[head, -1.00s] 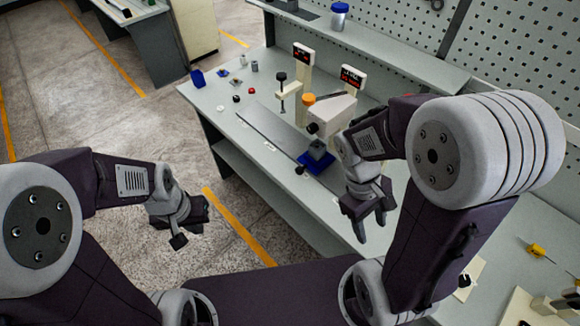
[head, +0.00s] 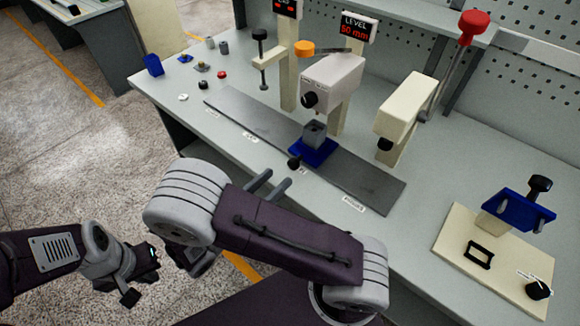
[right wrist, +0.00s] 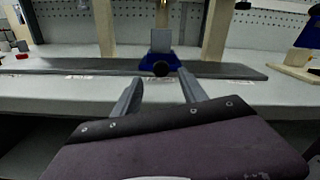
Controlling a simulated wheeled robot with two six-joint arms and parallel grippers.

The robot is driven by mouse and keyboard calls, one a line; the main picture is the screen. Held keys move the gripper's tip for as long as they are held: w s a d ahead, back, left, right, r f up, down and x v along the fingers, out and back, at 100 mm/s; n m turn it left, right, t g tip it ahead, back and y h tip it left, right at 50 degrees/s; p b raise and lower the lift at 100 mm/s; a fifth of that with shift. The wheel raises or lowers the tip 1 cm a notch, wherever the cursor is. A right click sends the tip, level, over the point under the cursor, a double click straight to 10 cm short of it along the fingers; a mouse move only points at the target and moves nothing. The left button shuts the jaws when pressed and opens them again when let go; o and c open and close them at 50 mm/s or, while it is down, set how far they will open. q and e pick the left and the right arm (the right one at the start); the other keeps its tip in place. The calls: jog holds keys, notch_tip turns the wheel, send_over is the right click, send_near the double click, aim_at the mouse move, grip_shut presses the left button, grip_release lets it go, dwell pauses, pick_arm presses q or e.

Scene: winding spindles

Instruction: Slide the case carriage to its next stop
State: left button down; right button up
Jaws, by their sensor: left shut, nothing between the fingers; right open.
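The case carriage is a blue base (head: 314,152) bearing a grey block (head: 315,131), with a black knob (head: 294,162) at its front. It sits on a dark grey rail (head: 365,183), near the white head with a black knob (head: 330,82). In the right wrist view the carriage (right wrist: 145,59) and its knob (right wrist: 161,68) are straight ahead. My right gripper (head: 270,184) is open and empty in front of the table edge; its fingers (right wrist: 158,85) lie either side of the knob's line, apart from it. My left gripper (head: 140,274) is shut and empty, away from the table.
A clamp post (head: 288,72) stands left of the white head. A cream post with a red-knobbed lever (head: 405,105) stands to the right. A cream board (head: 455,238) with a blue bracket lies at far right. Small labels line the rail's front.

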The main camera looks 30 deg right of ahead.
aim_at(291, 166)
jog(key=x, duration=0.7)
jog(key=shift+d, duration=0.2)
grip_shut()
dwell(1.0)
